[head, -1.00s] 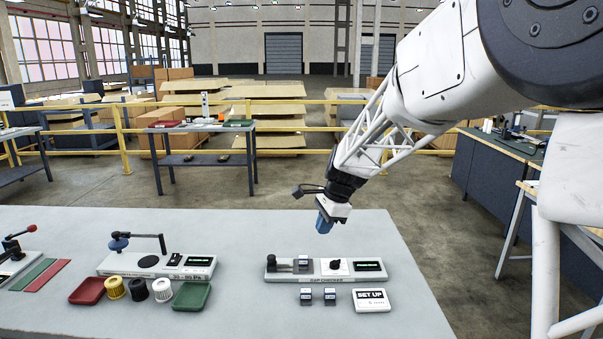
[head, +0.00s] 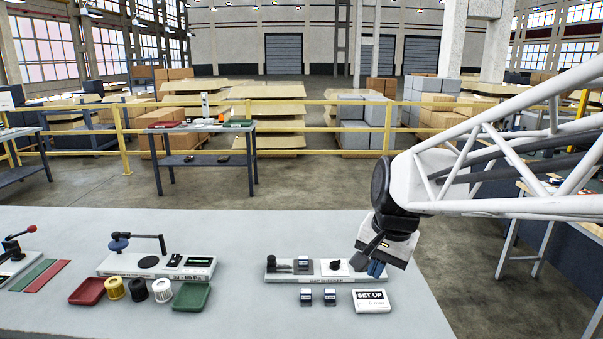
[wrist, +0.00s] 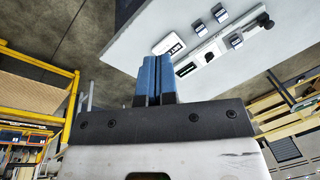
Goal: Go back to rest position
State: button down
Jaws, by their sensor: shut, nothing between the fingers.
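My gripper (head: 376,270) hangs at the right end of the gap checker (head: 285,278) in the head view and hides that end of it. Its blue fingers are together and hold nothing. In the wrist view the fingers (wrist: 155,78) stand side by side, and the table with the gap checker (wrist: 208,52) shows beyond them, apart from the fingertips. The arm reaches in from the right edge of the head view.
To the left stand another device (head: 155,265), red and green trays, and several spools. The grey table's (head: 240,225) back strip is clear.

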jog(key=s+d+f+n, duration=0.1)
jog(key=s+d+n, duration=0.1)
jog(key=s, duration=0.6)
jog(key=s+d+f+n+h, duration=0.1)
jog(key=s+d+f+n, duration=0.1)
jog(key=s, duration=0.7)
jog(key=shift+d+n+t+h, duration=0.15)
jog(key=shift+n+t+h, duration=0.2)
jog(key=shift+n, duration=0.55)
